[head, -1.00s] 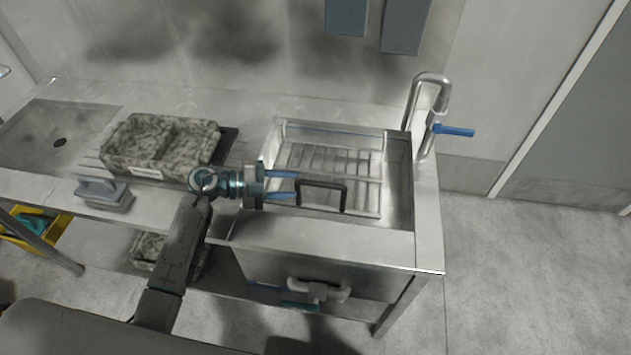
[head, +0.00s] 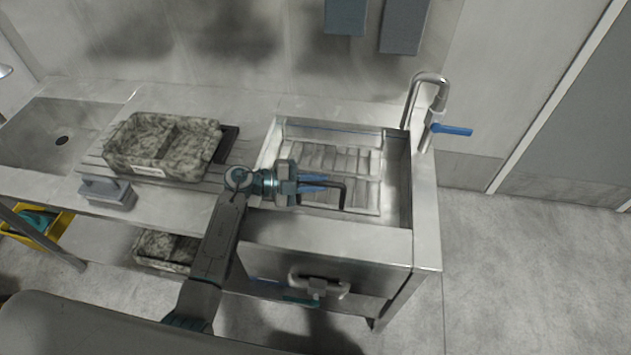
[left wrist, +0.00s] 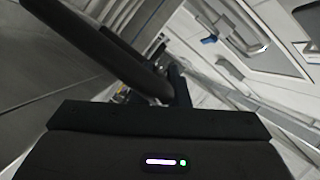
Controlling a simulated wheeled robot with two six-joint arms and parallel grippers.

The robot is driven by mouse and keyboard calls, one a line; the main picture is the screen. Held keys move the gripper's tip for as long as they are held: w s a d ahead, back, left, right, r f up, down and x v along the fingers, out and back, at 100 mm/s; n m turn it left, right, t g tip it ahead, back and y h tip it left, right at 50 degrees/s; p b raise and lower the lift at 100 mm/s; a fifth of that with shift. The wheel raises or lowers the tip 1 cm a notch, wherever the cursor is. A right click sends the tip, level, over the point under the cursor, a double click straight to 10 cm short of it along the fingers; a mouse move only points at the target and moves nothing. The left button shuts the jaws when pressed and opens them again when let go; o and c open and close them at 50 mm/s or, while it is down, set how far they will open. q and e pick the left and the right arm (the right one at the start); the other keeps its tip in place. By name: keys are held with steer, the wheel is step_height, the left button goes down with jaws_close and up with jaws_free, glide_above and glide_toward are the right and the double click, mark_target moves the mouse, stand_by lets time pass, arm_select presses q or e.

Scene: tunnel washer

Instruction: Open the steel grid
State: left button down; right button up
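The steel grid (head: 363,195) lies inside the sink basin, its slats flat in the head view. A dark, bracket-shaped handle (head: 343,193) stands up from its front part. My left gripper (head: 318,183) is at this handle, with its blue fingers over the left part of the bar. The fingers are close together, but I cannot tell if they grip the bar. In the left wrist view the dark handle (left wrist: 120,55) runs large and diagonal in front of the camera, with one blue finger (left wrist: 180,87) partly visible behind it. My right gripper is not in view.
A tap (head: 428,105) with a blue lever stands at the basin's back right corner. A speckled tray (head: 160,146) and a grey block with a handle (head: 107,193) are on the counter to the left. The basin's front wall and steel rim (head: 330,235) lie near my arm.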

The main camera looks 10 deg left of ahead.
arm_select(q)
steer(key=shift+r, duration=0.1)
steer(key=shift+w+r+p, duration=0.25)
steer(key=shift+r+p, duration=0.7)
steer(key=shift+p, duration=0.15)
steer(key=w+r+p, duration=0.4)
steer(key=r, duration=0.3)
steer(key=w+r+n+p, duration=0.1)
steer(key=w+r+p, duration=0.3)
steer(key=r, duration=0.3)
steer(key=shift+p, duration=0.6)
steer(key=shift+w, duration=0.1)
